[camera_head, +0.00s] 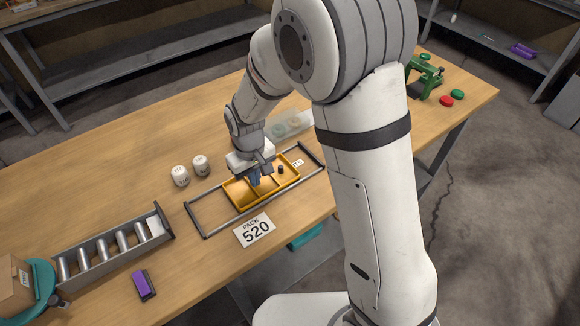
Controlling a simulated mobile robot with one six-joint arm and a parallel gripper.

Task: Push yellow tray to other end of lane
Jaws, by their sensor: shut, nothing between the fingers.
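The yellow tray (242,194) lies inside a grey rail frame, the lane (204,236), on the wooden table. It has divided compartments and sits in the middle to right part of the lane, with bare lane at its left end. A small dark object (281,170) stands in its right part. My gripper (256,180) is shut, pointing down at the tray's middle, and something blue shows at its fingertips. I cannot tell whether the fingers touch the tray. My wrist hides part of the tray's far edge.
A white card reading PACK 520 (255,230) lies in front of the lane. Two white weights (181,176) stand behind its left end. A grey roller rack (105,248) and a purple block (143,284) are farther left. A clear container (290,126) stands behind the lane.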

